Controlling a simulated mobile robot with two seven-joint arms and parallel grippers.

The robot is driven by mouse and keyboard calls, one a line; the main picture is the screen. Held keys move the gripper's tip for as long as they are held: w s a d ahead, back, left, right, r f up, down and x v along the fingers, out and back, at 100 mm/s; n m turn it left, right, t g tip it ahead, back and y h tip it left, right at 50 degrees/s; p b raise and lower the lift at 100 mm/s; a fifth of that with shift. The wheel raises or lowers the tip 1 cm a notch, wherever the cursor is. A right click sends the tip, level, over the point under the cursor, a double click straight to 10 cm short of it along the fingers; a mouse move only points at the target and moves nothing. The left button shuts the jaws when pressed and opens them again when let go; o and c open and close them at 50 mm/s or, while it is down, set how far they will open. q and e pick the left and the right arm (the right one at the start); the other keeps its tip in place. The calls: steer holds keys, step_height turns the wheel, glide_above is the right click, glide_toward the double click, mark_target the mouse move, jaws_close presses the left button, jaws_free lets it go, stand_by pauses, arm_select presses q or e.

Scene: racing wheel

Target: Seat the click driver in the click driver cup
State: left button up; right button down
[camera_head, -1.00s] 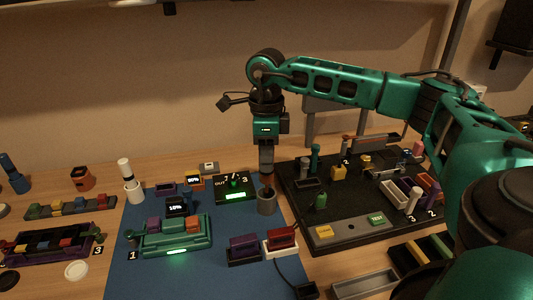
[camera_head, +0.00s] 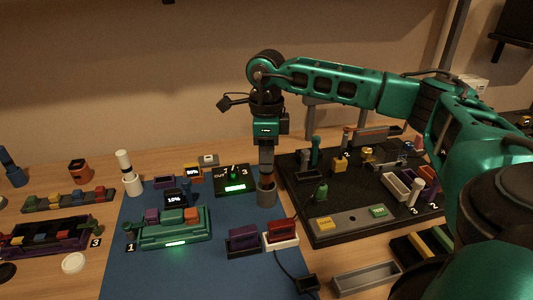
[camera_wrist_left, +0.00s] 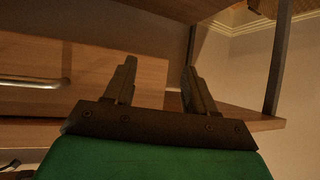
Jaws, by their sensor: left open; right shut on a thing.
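My right gripper (camera_head: 267,163) points straight down above the blue mat and is shut on the click driver (camera_head: 267,175), a dark, orange-brown tool. The driver is upright, and its lower part is hidden inside the grey click driver cup (camera_head: 266,194). The cup stands at the mat's right side, beside the black board. I cannot tell whether the driver touches the cup's bottom. My left gripper (camera_wrist_left: 160,85) is open and empty in the left wrist view, facing a wooden shelf or drawer; it is outside the head view.
The black board (camera_head: 320,228) with several pegs and blocks lies right of the cup. Purple and red blocks in holders (camera_head: 281,238) sit in front. A green-lit tray (camera_head: 175,230) and white cylinder (camera_head: 127,172) are further left.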

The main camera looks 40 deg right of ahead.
arm_select(q)
steer(key=shift+f+b, duration=0.85)
steer(key=shift+f, duration=0.05)
arm_select(e)
steer(key=shift+f, duration=1.4)
arm_select(q)
steer(key=shift+w+r, duration=0.1)
steer(key=shift+w, duration=0.05)
arm_select(e)
steer(key=c, duration=0.7)
jaws_free()
arm_select(q)
steer(key=shift+d, duration=0.1)
arm_select(e)
steer(key=shift+r, duration=0.6)
step_height(320, 180, up, 12)
steer(key=shift+f+p, duration=0.1)
steer(key=shift+p, duration=0.6)
arm_select(q)
steer(key=shift+r, duration=0.65)
steer(key=shift+r, duration=0.1)
arm_select(e)
steer(key=shift+s, duration=0.1)
